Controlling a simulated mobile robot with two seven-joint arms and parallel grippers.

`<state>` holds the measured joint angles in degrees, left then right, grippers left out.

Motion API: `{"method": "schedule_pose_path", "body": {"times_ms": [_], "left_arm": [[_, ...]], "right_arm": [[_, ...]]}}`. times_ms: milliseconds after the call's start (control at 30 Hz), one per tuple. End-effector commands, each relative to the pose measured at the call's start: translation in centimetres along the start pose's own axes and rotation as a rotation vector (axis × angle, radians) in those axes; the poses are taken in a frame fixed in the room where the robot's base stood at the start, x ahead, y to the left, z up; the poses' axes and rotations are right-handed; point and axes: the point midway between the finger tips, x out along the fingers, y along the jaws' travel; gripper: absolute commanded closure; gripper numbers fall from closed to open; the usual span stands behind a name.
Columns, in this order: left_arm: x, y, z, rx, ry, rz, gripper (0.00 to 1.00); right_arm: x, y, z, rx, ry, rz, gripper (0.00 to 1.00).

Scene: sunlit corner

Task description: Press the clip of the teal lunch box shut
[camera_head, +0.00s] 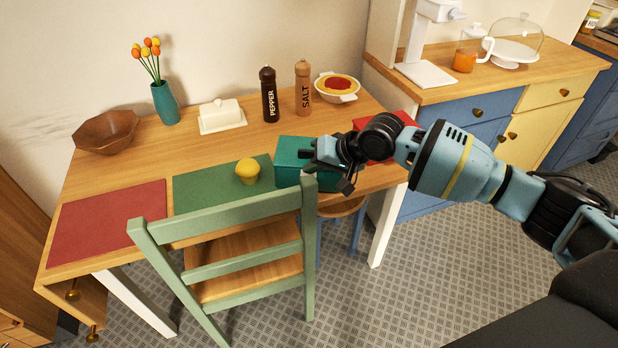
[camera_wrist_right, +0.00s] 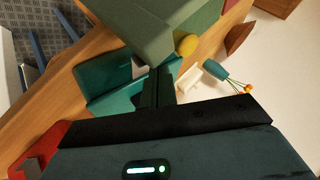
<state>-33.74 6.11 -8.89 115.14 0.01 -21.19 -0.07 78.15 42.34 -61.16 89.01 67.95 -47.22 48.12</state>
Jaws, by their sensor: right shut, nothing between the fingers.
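The teal lunch box (camera_head: 290,147) stands on the table near its front edge, just right of the green placemat. Its lid looks down, but my gripper covers its right part. My right gripper (camera_head: 308,156) is shut and empty, its fingertips over the box. In the right wrist view, my shut fingers (camera_wrist_right: 158,87) are in front of the teal box (camera_wrist_right: 98,72). A small grey piece beside the fingertips may be the clip; I cannot tell whether it is fastened or whether the fingers touch it. My left gripper is not in view.
A yellow-topped cupcake (camera_head: 247,169) sits on the green placemat (camera_head: 200,189), left of the box. A green chair (camera_head: 240,208) stands at the table's front. Pepper mill (camera_head: 268,95), salt mill (camera_head: 303,90) and butter dish (camera_head: 221,117) stand behind. A red placemat (camera_head: 105,222) lies clear.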

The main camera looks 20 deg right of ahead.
Motion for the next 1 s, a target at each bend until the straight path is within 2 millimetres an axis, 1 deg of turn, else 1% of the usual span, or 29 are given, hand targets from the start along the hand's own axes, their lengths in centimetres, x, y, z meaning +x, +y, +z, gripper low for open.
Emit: {"method": "schedule_pose_path", "body": {"times_ms": [500,1000], "left_arm": [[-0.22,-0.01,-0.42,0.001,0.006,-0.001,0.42],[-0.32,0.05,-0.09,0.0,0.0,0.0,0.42]], "right_arm": [[0.52,0.38,0.37,0.001,0.001,0.0,1.0],[0.79,0.55,0.63,0.0,-0.002,0.001,1.0]]}}
